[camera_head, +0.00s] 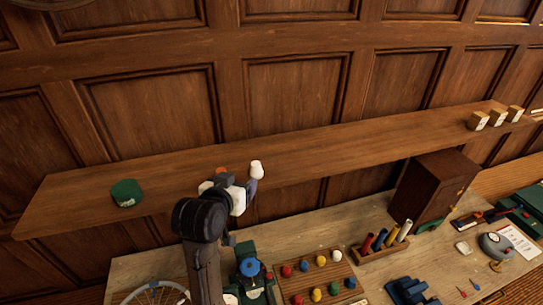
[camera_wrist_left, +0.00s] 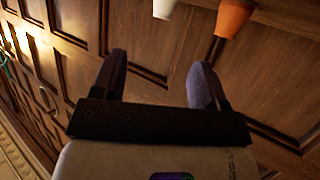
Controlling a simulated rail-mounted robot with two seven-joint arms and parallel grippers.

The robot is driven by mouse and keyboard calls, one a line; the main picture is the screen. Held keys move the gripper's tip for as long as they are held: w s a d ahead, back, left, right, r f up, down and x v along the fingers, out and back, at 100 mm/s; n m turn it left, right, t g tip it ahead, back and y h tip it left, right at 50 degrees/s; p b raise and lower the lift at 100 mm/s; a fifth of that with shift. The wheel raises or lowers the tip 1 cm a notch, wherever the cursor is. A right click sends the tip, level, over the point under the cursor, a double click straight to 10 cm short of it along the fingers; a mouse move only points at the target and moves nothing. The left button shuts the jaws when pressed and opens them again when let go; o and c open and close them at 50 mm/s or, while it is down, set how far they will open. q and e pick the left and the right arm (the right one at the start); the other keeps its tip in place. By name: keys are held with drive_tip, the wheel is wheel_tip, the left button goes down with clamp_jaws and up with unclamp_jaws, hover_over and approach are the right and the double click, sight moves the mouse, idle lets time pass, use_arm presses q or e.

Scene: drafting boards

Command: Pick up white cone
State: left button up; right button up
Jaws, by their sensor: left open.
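The white cone (camera_head: 256,168) stands on the long wooden shelf (camera_head: 330,145), just right of my left gripper in the head view. It also shows, cut off, at the top edge of the left wrist view (camera_wrist_left: 165,7). My left gripper (camera_head: 238,183) is at the shelf's front edge. In the left wrist view its two purple-grey fingers (camera_wrist_left: 159,72) are spread apart with nothing between them. The white cone is beyond the fingertips, apart from them. My right gripper is in neither view.
An orange cone (camera_wrist_left: 233,17) is close beside the white one. A green round container (camera_head: 126,192) stands left on the shelf, and several small wooden blocks (camera_head: 478,121) at its right end. Below, the table holds a dark cabinet (camera_head: 430,188) and a peg board (camera_head: 315,280).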

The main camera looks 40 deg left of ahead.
sight(255, 165)
use_arm(q)
drive_tip(key=p+x, duration=0.1)
drive_tip(key=x, duration=0.6)
drive_tip(key=shift+w+a+p, duration=0.2)
drive_tip(key=shift+p, duration=0.15)
drive_tip(key=shift+w+a+f, duration=0.15)
drive_tip(key=shift+w, duration=0.4)
drive_tip(key=shift+w+a+p, duration=0.15)
drive_tip(key=shift+w+p, duration=0.15)
drive_tip(key=shift+p, duration=0.1)
drive_tip(key=p+x, duration=0.1)
drive_tip(key=x, duration=0.2)
drive_tip(key=shift+a+p, duration=0.1)
drive_tip(key=shift+p, duration=0.2)
drive_tip(key=shift+x, duration=0.75)
drive_tip(key=shift+c, duration=0.2)
